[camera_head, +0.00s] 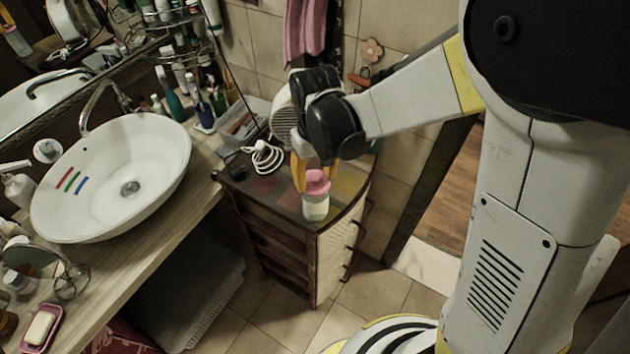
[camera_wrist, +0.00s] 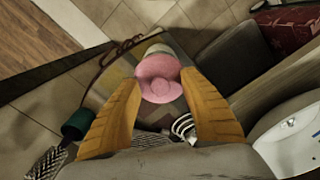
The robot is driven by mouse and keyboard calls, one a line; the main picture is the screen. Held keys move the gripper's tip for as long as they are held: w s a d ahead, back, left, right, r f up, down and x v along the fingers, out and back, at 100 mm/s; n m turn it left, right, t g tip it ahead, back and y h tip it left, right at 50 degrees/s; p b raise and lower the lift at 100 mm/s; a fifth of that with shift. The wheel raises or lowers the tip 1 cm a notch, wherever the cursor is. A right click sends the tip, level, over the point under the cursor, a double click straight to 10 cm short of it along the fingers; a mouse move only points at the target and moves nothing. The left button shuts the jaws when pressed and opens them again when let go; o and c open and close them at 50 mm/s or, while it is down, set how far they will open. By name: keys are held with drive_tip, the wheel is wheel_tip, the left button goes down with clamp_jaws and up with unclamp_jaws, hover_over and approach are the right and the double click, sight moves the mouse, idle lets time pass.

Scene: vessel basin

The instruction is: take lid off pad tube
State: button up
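The pad tube (camera_head: 316,207) is a pale, whitish container with a pink lid (camera_head: 316,182) on top. It stands on the small dark cabinet near its front edge. In the wrist view the pink lid (camera_wrist: 157,78) lies between the yellow fingers, toward their tips, with the pale tube (camera_wrist: 158,49) partly hidden behind it. My gripper (camera_head: 316,178) is open, with its fingers spread on both sides of the lid.
The dark wooden cabinet (camera_head: 266,197) has drawers and a patterned top. A counter with a white basin (camera_head: 110,180) stands at left. Tiled floor (camera_head: 270,318) is free in front.

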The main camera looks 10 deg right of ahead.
drive_tip(key=c, duration=0.3)
drive_tip(key=c, duration=0.4)
